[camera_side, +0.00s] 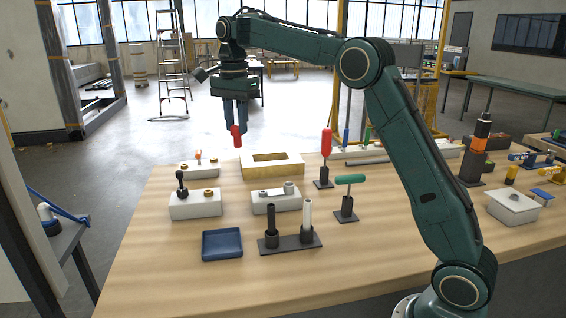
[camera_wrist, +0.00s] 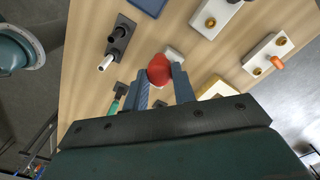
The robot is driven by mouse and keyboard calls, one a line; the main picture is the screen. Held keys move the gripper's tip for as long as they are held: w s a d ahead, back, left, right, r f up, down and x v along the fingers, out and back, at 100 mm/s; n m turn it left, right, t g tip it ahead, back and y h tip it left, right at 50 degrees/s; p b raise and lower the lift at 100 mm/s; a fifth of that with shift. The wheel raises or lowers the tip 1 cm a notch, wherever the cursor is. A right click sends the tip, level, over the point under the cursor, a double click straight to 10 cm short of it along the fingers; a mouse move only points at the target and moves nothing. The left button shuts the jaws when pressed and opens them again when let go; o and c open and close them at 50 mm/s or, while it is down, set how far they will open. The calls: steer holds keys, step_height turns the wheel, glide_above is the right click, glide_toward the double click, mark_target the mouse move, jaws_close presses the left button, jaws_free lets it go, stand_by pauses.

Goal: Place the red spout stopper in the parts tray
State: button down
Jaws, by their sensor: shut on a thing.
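The red spout stopper (camera_side: 236,136) is held between the blue-grey fingers of my gripper (camera_side: 236,124), above the far left part of the table. In the wrist view the red stopper (camera_wrist: 159,70) shows between the two fingertips (camera_wrist: 160,80). It is clear of the table. The parts tray, a shallow dark blue square tray (camera_side: 222,244), lies empty at the front left of the table. Part of it shows at the top of the wrist view (camera_wrist: 148,4). My gripper is behind the tray in the side view and well above it.
White blocks with brass fittings (camera_side: 195,204) and (camera_side: 276,198) stand behind the tray. A dark stand with two upright tubes (camera_side: 290,244) is right of it. A yellowish frame (camera_side: 272,166) lies near my gripper. A red-handled tool (camera_side: 326,145) and a green-handled tool (camera_side: 349,180) stand upright. The front table area is clear.

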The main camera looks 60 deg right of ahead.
steer(key=a+f, duration=0.3)
steer(key=a, duration=0.7)
step_height(320, 180, down, 16)
steer(key=shift+s+d, duration=0.25)
steer(key=shift+s, duration=0.05)
steer(key=shift+f, duration=0.1)
steer(key=shift+f, duration=2.05)
steer(key=shift+f, duration=0.2)
steer(key=c, duration=1.1)
jaws_free()
steer(key=shift+c, duration=0.2)
steer(key=shift+r, duration=0.15)
